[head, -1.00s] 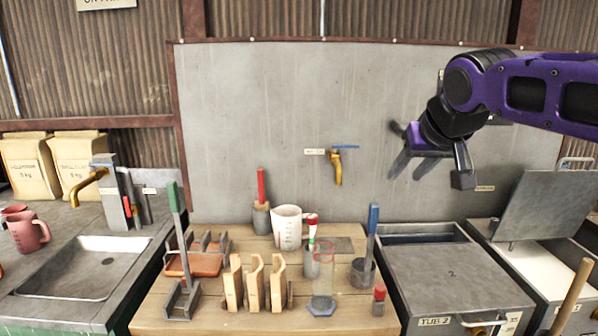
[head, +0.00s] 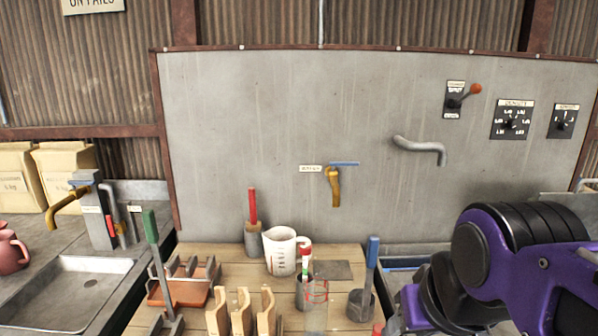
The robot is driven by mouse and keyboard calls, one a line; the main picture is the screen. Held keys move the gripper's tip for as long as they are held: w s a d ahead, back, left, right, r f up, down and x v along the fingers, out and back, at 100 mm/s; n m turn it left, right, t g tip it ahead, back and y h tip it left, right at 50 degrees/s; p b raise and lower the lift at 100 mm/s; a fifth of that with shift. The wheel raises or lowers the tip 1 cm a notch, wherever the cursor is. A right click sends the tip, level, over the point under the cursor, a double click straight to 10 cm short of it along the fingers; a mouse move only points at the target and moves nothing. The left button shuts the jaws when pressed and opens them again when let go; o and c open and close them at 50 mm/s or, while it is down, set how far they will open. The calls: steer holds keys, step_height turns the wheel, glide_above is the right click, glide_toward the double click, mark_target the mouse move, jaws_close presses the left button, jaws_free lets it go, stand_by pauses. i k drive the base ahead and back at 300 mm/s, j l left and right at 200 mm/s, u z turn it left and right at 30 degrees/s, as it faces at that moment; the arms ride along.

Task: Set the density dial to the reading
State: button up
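The density dial (head: 511,119) is a black square panel with a round knob and white number labels around it, high on the right of the grey wall panel. A "DENSITY" label heads it; the knob's exact setting is too small to read. A clear cylinder (head: 317,312) with a red-ringed float inside stands at the front of the wooden bench; its reading is not legible. My gripper (head: 405,315) is at the lower right, below the dial and well apart from it. Its fingers are mostly cut off by the bottom edge.
A smaller dial (head: 563,121) is right of the density dial, and a red-knobbed lever (head: 466,96) is to its left. A grey spout (head: 422,148) juts out below. A yellow tap (head: 334,184), white jug (head: 283,250) and wooden holders (head: 242,314) are further left.

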mark_target(513, 123)
steer(key=l+z, duration=0.5)
steer(key=l, duration=1.1)
steer(key=k+j+z, duration=0.1)
steer(key=k+j, duration=0.2)
steer(key=k, duration=0.15)
steer(key=k+j+z, duration=0.1)
steer(key=k+j, duration=0.2)
steer(key=k, duration=0.2)
steer(key=i+l+u, duration=0.15)
steer(key=i+l, duration=0.25)
steer(key=i, duration=0.15)
steer(key=i+l+u, duration=0.15)
steer(key=i+l, duration=0.3)
steer(key=i, duration=0.1)
